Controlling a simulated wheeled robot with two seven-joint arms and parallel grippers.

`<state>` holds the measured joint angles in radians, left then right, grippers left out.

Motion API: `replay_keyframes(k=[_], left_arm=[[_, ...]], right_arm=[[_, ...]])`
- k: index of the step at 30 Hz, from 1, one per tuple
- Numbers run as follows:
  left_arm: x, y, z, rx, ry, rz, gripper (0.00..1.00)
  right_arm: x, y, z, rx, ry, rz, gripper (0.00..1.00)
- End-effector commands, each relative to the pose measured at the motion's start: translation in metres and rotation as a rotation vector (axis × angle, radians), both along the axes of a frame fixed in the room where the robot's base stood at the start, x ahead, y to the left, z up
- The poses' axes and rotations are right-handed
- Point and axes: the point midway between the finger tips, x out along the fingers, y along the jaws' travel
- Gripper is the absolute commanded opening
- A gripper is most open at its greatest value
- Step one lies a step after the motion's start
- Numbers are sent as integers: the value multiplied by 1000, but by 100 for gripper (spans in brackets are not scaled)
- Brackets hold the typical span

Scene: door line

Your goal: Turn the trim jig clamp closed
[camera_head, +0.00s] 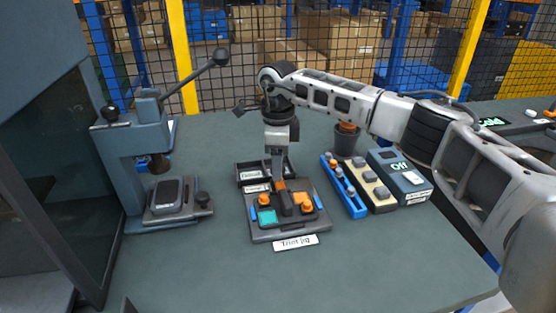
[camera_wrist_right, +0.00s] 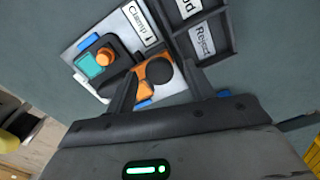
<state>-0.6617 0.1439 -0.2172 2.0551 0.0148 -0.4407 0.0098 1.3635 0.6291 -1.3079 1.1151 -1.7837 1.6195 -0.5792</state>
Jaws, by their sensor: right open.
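The trim jig (camera_head: 262,236) is a grey plate on the bench, with a "Trim jig" label in front. It carries a teal block (camera_head: 267,216), orange parts (camera_head: 306,202) and blue pads at its sides. In the right wrist view, the plate has a "Clamp" label (camera_wrist_right: 139,24), an orange knob (camera_wrist_right: 105,55) on a dark base beside the teal block, and another orange part (camera_wrist_right: 157,72) with a dark round piece. My right gripper (camera_head: 287,208) points down over the jig, its fingers open around the area of that second orange part. Contact cannot be told. My left gripper is out of view.
A dark two-part tray (camera_head: 246,178) with a "Reject" label (camera_wrist_right: 202,40) sits behind the jig. A lever press (camera_head: 140,150) stands at the left. A blue rack (camera_head: 345,190), a button box and an "Off" box (camera_head: 402,183) stand at the right. The front bench is clear.

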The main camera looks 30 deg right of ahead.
Motion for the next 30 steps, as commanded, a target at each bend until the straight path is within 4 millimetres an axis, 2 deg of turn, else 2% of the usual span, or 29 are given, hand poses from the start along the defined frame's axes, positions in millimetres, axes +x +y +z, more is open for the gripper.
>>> replay_keyframes(k=[5,8,21,25,30], left_arm=[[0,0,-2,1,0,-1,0],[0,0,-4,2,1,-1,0],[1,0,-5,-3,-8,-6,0],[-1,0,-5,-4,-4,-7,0],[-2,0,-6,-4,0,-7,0]], right_arm=[[0,1,9,1,-2,2,53],[1,1,25,1,-4,2,53],[0,0,128,1,-4,-1,53],[0,0,147,0,-2,0,53],[0,0,158,0,0,-1,53]])
